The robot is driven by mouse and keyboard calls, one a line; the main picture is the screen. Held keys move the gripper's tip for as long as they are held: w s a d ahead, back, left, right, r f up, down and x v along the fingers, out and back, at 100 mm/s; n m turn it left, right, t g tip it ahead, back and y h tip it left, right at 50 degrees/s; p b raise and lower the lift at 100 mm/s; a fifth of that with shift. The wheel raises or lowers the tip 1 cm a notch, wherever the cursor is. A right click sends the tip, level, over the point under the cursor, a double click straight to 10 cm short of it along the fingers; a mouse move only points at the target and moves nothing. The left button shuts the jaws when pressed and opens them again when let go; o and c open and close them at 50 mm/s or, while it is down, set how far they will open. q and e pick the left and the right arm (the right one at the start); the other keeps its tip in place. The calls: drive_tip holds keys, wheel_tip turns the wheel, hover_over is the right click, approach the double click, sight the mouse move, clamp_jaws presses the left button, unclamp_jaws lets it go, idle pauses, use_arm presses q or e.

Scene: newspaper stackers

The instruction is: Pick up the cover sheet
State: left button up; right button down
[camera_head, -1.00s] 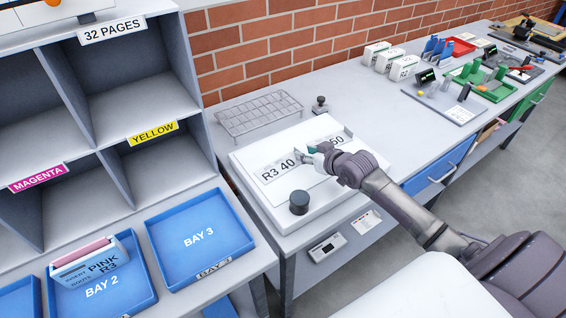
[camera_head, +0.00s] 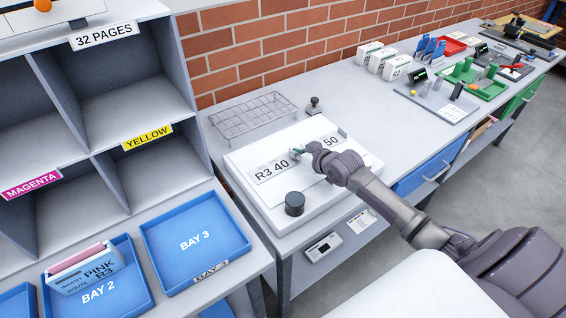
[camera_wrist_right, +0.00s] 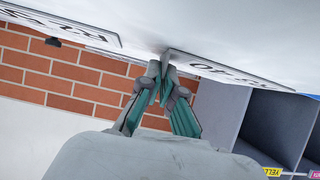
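One card reads R3 40 (camera_head: 270,172) and the other ends in 50 (camera_head: 331,142). I cannot tell for sure which is the cover sheet. My right gripper (camera_head: 298,153) is at the right end of the R3 40 card. In the right wrist view, its narrow teal-lined fingertips (camera_wrist_right: 164,74) are close together at the near end of the R3 40 card (camera_wrist_right: 225,68). Whether they pinch it is unclear. My left gripper is not in view.
A dark round knob (camera_head: 295,203) stands at the platform's front. A wire rack (camera_head: 252,115) and a small weight-like object (camera_head: 314,106) are behind. Blue trays (camera_head: 195,238) and grey pigeonholes (camera_head: 130,95) lie left. A brick wall backs the bench.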

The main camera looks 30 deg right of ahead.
drive_tip(key=shift+r, duration=0.55)
wheel_tip(320, 180, up, 3)
drive_tip(key=shift+f+b, duration=0.1)
drive_tip(key=shift+b, duration=0.55)
drive_tip(key=a+b+v, duration=0.1)
drive_tip(key=a+v, duration=0.2)
drive_tip(key=v, duration=1)
drive_tip(key=shift+r, duration=0.35)
